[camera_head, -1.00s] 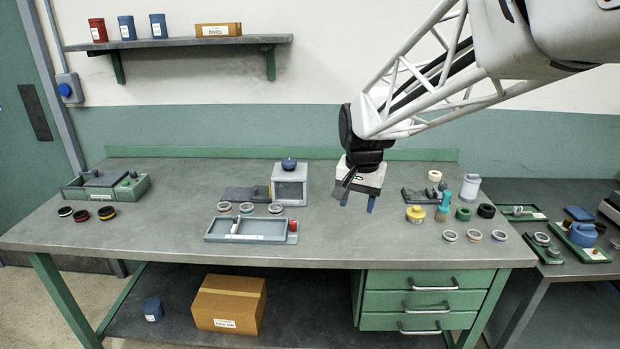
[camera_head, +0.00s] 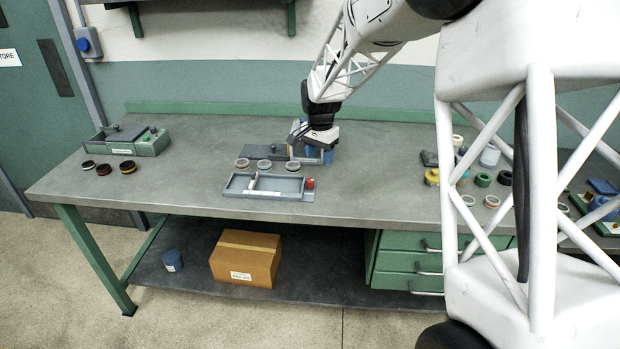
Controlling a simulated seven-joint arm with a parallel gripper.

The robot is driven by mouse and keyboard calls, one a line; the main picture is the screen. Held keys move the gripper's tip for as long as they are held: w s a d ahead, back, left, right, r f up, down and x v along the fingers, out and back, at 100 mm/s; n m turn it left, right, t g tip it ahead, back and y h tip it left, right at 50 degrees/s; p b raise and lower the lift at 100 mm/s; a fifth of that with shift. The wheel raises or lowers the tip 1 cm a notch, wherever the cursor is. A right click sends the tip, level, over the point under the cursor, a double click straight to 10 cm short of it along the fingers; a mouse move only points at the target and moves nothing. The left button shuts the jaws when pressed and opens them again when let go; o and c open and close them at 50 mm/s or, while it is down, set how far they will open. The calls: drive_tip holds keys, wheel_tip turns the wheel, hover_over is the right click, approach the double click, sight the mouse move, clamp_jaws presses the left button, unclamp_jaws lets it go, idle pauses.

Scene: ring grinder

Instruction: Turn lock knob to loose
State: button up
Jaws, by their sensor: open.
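My gripper (camera_head: 311,152) is at the grey box unit near the middle of the bench, with its blue fingers apart and nothing seen between them. The gripper and wrist hide most of that box, including the blue knob on its top. A dark grey plate (camera_head: 262,152) lies against the box's left side; its small fittings are too small or covered to make out. I cannot tell which part is the lock knob, or whether my fingers touch anything.
Several rings (camera_head: 264,165) stand before the plate, behind a shallow grey tray (camera_head: 240,194) with a red piece (camera_head: 310,183) at its right end. A green-grey unit (camera_head: 147,145) stands at the far left. My arm covers much of the right side.

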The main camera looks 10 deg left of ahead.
sight(310, 180)
drive_tip(key=shift+m, duration=0.3)
drive_tip(key=w+a+f, duration=0.3)
drive_tip(key=shift+a+f, duration=0.1)
drive_tip(key=shift+f, duration=0.1)
drive_tip(key=shift+f, duration=3.85)
drive_tip(key=c, duration=0.9)
